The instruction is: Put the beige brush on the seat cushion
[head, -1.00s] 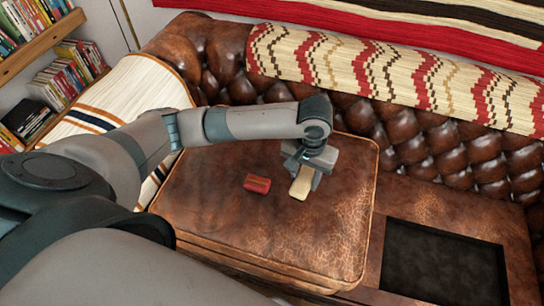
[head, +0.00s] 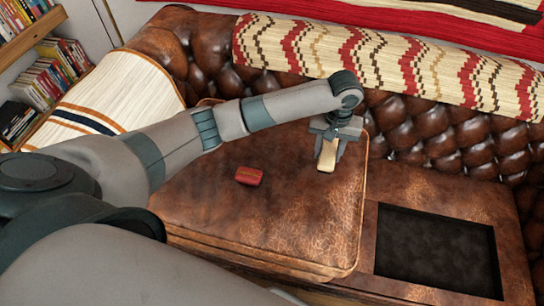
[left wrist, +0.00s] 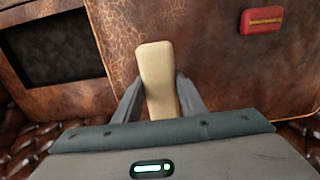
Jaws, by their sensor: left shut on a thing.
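The beige brush (head: 327,154) is held between the fingers of my left gripper (head: 328,152), over the right back part of the brown leather seat cushion (head: 270,230). In the left wrist view the beige brush (left wrist: 158,75) points away from the gripper (left wrist: 160,95), with a finger on each side. The cushion (left wrist: 215,70) lies behind it there. I cannot tell whether the brush touches the cushion. The underside of the brush is hidden. My right gripper is not in view.
A small red object (head: 249,176) lies on the cushion, left of the gripper. A dark recessed panel (head: 436,252) is in the leather seat at the right. The tufted backrest (head: 420,125) rises behind, with a patterned blanket (head: 400,65) on it. The cushion's front is clear.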

